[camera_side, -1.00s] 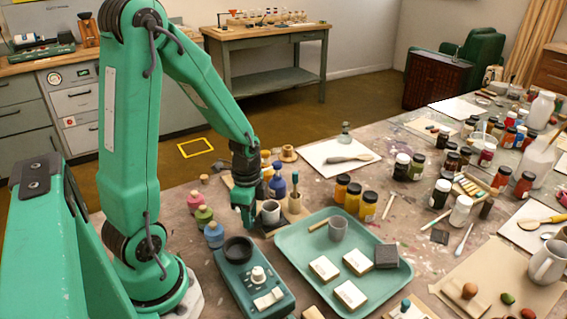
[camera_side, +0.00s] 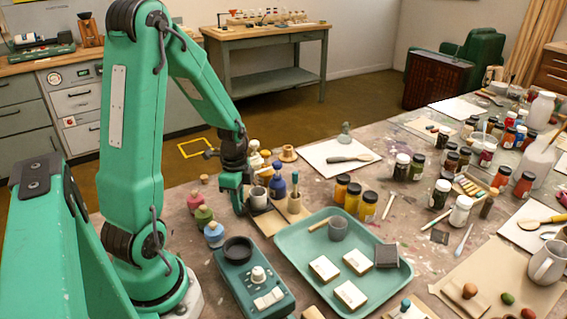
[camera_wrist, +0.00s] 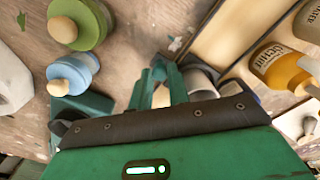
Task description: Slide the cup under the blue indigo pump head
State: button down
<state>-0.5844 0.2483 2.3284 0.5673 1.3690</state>
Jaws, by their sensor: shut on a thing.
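The small grey cup (camera_side: 259,198) stands upright on the dark base strip (camera_side: 268,222) on the table. My gripper (camera_side: 246,192) is at the cup's left side and is shut on it. In the wrist view my gripper (camera_wrist: 160,85) has the cup (camera_wrist: 203,82) at its right, partly hidden by a finger. The blue indigo pump bottle (camera_side: 277,187) stands to the right of the cup. A pale yellow pump bottle (camera_side: 255,160) stands behind the cup, partly hidden by my arm. Whether the cup is directly under a pump head cannot be told.
Several stoppered bottles (camera_side: 204,217) stand at the left. Ochre jars (camera_side: 352,197) stand to the right, and a control box (camera_side: 250,285) stands in front.

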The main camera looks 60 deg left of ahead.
jog(key=shift+a, duration=1.05)
jog(key=c, duration=1.3)
grip_release()
jog(key=shift+c, duration=0.2)
jog(key=shift+r, duration=0.1)
notch_tip(320, 180, up, 8)
jog(key=shift+d, duration=0.1)
